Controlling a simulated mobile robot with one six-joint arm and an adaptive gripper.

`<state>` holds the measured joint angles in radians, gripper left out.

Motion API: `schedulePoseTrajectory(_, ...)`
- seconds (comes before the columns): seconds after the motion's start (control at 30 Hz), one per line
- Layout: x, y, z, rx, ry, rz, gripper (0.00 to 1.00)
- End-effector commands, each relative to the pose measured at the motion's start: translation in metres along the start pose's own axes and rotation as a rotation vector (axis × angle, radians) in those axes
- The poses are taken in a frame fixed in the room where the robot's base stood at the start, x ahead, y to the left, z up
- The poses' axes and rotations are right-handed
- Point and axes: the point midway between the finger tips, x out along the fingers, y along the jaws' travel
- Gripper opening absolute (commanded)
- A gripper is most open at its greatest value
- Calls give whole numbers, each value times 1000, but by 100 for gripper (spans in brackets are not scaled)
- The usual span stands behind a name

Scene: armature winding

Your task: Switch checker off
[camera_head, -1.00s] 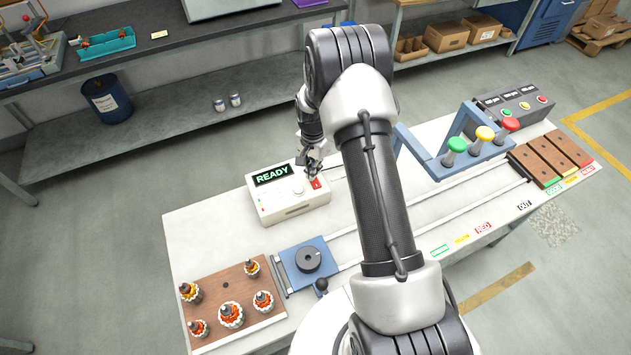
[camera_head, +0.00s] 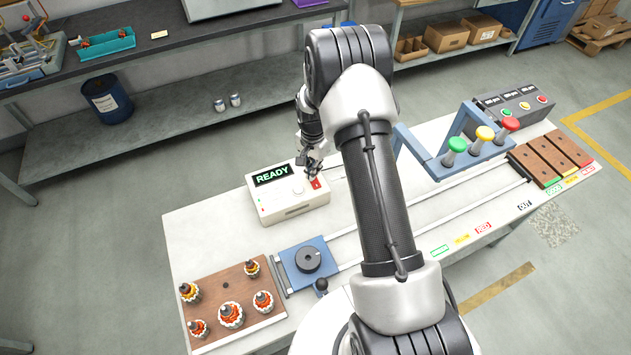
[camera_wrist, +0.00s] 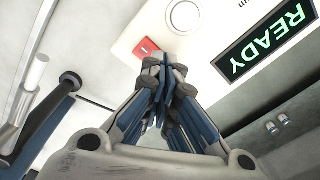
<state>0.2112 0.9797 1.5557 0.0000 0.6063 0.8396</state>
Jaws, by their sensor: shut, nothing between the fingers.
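The checker (camera_head: 286,202) is a cream box on the white table, with a dark display (camera_head: 271,175) reading READY in green. A red rocker switch (camera_head: 316,183) sits at the right of its top, beside a round pale knob (camera_head: 298,190). The wrist view also shows the red switch (camera_wrist: 146,48), the lit display (camera_wrist: 266,42) and the knob (camera_wrist: 184,16). My gripper (camera_head: 313,173) is shut and empty, its fingertips (camera_wrist: 165,68) right beside the switch. I cannot tell whether they touch it.
A wooden board (camera_head: 235,307) with several wound armatures lies at the front left. A blue fixture (camera_head: 308,261) with a black disc stands beside it. A blue stand (camera_head: 468,150) with green, yellow and red buttons rises at the right. Rails run across the table.

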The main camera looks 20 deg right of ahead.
Motion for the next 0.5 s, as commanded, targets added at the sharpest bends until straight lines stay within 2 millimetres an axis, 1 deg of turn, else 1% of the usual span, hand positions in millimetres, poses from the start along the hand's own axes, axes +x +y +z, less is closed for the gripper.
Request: schedulePoseTrajectory(0.5, 8, 0, 0, 0, 0, 0, 0)
